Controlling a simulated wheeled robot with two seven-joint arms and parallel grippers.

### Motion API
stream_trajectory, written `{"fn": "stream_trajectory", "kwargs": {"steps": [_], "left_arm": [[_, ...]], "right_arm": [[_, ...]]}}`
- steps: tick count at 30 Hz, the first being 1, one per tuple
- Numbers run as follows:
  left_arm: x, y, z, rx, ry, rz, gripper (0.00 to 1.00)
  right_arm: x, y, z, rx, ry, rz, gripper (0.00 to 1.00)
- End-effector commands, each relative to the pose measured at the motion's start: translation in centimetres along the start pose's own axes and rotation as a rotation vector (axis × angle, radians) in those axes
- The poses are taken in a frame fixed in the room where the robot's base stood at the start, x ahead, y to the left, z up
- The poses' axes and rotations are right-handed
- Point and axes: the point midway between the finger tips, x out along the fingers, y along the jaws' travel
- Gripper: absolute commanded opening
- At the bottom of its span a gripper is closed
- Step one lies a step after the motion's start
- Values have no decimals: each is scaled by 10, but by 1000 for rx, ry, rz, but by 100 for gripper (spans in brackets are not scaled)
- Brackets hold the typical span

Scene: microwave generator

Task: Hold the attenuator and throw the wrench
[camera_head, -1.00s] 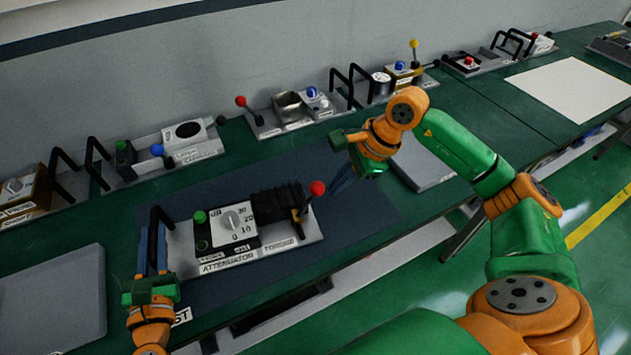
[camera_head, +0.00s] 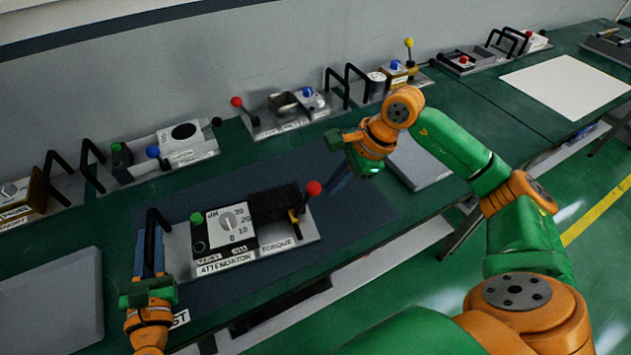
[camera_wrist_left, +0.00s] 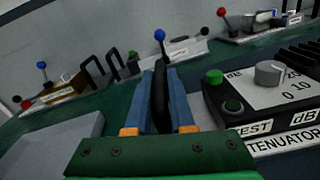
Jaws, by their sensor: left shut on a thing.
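The attenuator (camera_head: 227,226) is a white-faced box with a grey knob and green buttons, on a grey base plate; it also shows at the right of the left wrist view (camera_wrist_left: 262,100). A red-knobbed lever (camera_head: 313,188) stands at the plate's right end above the label "TORQUE"; no other wrench-like thing is seen. My left gripper (camera_head: 152,245) is shut on the black handle (camera_wrist_left: 160,95) at the plate's left end. My right gripper (camera_head: 334,185) is just right of the red knob, apparently apart from it; its finger gap is unclear.
More panels with handles and levers line the wall, including one with a blue knob (camera_head: 153,152) and one with a red knob (camera_head: 237,102). A grey slab (camera_head: 50,305) lies at left, another (camera_head: 420,165) behind my right arm. A dark mat (camera_head: 355,215) lies under the plate.

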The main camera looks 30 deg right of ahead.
Motion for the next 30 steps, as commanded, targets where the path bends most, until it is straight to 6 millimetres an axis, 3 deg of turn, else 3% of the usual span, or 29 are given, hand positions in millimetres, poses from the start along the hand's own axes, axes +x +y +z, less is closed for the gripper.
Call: {"fn": "stream_trajectory", "kwargs": {"steps": [14,30], "left_arm": [[-1,-2,-4,0,8,-6,0],[-1,-2,-4,0,8,-6,0]], "right_arm": [[1,0,0,0,0,0,0],[6,1,14,0,0,0,0]]}}
